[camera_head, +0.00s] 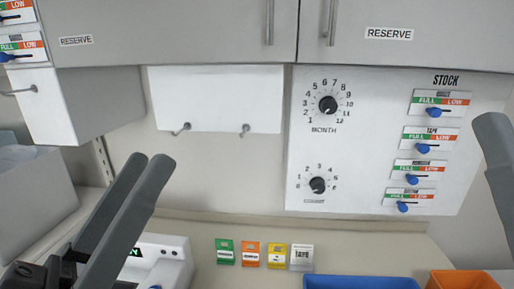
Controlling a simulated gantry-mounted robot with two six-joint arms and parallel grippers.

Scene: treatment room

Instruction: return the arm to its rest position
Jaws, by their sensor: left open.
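My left gripper (146,172) is at the lower left, with its two long dark grey fingers pointing up and to the right. The fingers are open with nothing between them. They stand in front of the pale wall and partly cover a white device (172,256) on the counter. At the right edge, one rounded grey finger of my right gripper (492,135) shows in front of the stock panel's side. The rest of that gripper is out of frame, so its opening is hidden.
A white panel (377,190) has two black dials and several blue sliders. Grey cabinets (180,22) hang above. On the counter (230,275) are several coloured packets (251,252), a blue bin (360,282) and an orange bin (462,279). A grey container (30,200) stands at left.

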